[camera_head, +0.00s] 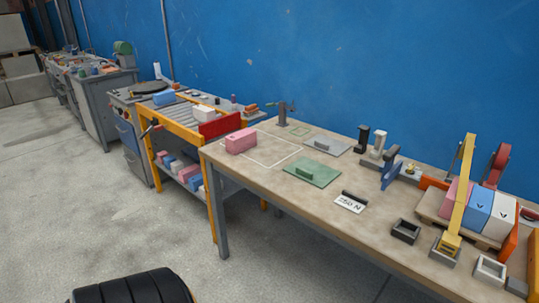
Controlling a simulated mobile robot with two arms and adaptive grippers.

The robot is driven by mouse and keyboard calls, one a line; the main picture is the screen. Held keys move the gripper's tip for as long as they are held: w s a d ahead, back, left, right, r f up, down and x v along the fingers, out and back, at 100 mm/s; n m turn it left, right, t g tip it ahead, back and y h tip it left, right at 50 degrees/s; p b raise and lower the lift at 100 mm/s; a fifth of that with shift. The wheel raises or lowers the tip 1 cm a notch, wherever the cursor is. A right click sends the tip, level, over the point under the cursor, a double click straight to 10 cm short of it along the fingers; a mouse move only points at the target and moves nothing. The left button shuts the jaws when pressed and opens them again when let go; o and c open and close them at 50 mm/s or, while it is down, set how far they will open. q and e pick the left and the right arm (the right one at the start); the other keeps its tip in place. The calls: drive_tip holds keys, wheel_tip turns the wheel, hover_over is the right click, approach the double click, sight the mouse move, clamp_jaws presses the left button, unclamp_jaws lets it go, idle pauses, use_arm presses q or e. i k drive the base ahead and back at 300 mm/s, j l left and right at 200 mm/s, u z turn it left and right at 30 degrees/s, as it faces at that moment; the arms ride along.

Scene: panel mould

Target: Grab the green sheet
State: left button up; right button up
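The green sheet (325,180) lies flat on the workbench (270,195), left of the bench's middle and close to its front edge. A small raised green block or handle stands on the sheet. A similar grey sheet (338,149) with a raised block lies just behind it, towards the wall. Neither of my grippers is in view, and nothing touches the green sheet.
A pink block (240,141) stands by a white outline at the bench's left end. A "250 N" card (349,203) lies right of the green sheet.

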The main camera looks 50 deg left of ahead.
sight(316, 173)
drive_tip(key=u, duration=1.4)
